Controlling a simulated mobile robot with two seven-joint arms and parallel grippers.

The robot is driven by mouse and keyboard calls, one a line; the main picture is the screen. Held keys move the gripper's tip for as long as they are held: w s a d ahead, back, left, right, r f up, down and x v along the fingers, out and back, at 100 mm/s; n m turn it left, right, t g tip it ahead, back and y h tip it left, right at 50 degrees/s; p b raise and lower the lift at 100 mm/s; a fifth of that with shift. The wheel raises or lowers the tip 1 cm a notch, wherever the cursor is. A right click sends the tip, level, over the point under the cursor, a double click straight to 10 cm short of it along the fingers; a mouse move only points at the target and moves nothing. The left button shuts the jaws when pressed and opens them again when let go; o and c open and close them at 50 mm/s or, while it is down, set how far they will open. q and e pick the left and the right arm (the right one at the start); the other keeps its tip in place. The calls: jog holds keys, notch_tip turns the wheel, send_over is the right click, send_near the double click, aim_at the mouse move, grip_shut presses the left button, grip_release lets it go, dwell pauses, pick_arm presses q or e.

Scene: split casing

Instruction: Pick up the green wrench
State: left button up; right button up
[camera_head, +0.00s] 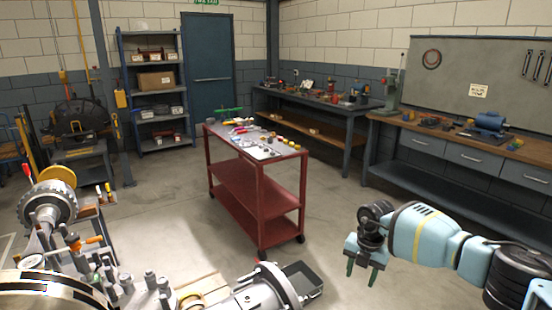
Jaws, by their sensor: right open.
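A small green object (229,111) lies at the far left end of the red cart's (262,188) top. It is too small for me to be sure that it is the green wrench. My right gripper (361,274) hangs at the lower right with its green-tipped fingers apart, pointing down. It is empty and well in front of and to the right of the cart, over the floor. My left gripper is not in view.
Several small tools and parts cover the cart top. A workbench (465,150) stands at the right, shelves (153,95) at the back. Floor between cart and right bench is clear.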

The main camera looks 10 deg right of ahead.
jog(key=s+a+f+n+y, duration=0.1)
jog(key=s+a+f+y, duration=0.2)
jog(key=a, duration=0.4)
jog(key=s+a+f+y, duration=0.2)
jog(key=a, duration=0.5)
jog(key=s+a+f+n+y, duration=0.1)
jog(key=s+a+f+y, duration=0.2)
jog(key=a, duration=0.4)
jog(key=s+a+r+m+t+y, duration=0.3)
jog(key=s+a+m+t+y, duration=0.4)
jog(key=a, duration=0.5)
jog(key=s+d+f+m+t+h, duration=0.1)
jog(key=s+d+f+m+h, duration=0.5)
jog(key=s+d+m, duration=0.4)
jog(key=s+d+f+m+t+h, duration=0.1)
jog(key=s+d+f+m+h, duration=0.6)
jog(key=s+d+m, duration=0.3)
jog(key=shift+f+t+h, duration=0.3)
jog(key=shift+t, duration=0.1)
jog(key=shift+s+d+f, duration=0.1)
jog(key=shift+s+d, duration=0.15)
jog(key=shift+s, duration=0.05)
jog(key=shift+c, duration=1.2)
